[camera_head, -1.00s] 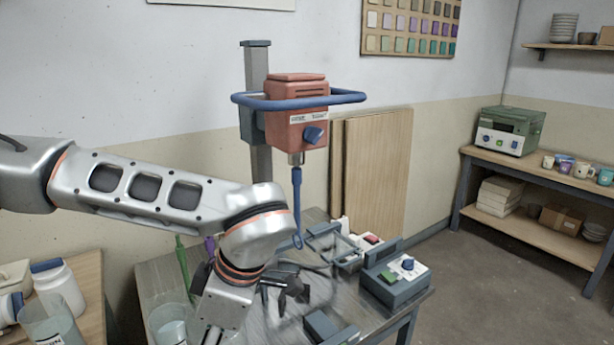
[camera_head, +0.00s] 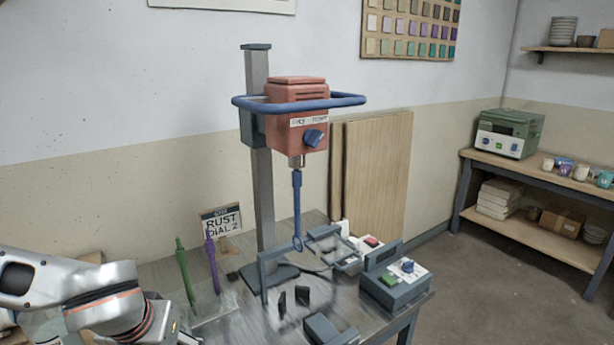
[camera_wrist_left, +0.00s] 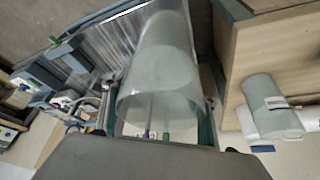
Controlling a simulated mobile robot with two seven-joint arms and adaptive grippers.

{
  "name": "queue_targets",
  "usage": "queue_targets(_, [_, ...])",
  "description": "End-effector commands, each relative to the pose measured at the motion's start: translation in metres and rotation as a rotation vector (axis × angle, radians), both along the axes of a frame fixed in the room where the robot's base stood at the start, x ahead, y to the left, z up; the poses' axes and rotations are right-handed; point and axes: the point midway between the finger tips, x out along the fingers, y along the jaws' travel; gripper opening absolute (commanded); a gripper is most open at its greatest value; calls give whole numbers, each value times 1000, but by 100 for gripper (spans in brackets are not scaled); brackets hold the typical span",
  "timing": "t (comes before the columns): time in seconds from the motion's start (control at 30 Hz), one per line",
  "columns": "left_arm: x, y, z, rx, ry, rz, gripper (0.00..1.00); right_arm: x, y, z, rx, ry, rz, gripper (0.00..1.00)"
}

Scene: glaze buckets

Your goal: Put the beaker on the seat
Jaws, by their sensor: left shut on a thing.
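The beaker (camera_wrist_left: 160,70) is a large translucent, pale cylinder in the left wrist view. My left gripper (camera_wrist_left: 158,110) is shut on it, one finger on each side. My right gripper is not in view.
A blue-grey frame (camera_head: 325,232) and a control box (camera_head: 395,278) stand right of the mixer column. Green (camera_head: 184,272) and purple (camera_head: 212,262) sticks stand at the left, near a sign reading RUST DIAL 2 (camera_head: 222,222).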

Motion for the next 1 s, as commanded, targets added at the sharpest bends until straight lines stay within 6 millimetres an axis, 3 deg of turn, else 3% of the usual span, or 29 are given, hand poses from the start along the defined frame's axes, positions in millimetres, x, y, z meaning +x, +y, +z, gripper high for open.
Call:
queue_targets(0.27, [-1,0,1,-1,-4,-61,9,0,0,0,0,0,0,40])
queue_targets(0.43, [13,-4,5,0,-5,-47,9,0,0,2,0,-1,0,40])
queue_targets(0.67, [67,-26,28,-1,-7,11,9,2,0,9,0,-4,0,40])
queue_targets(0.8, [102,-52,48,-2,-5,60,9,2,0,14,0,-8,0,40])
queue_targets(1.0, [134,-90,70,-1,-2,113,9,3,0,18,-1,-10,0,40])
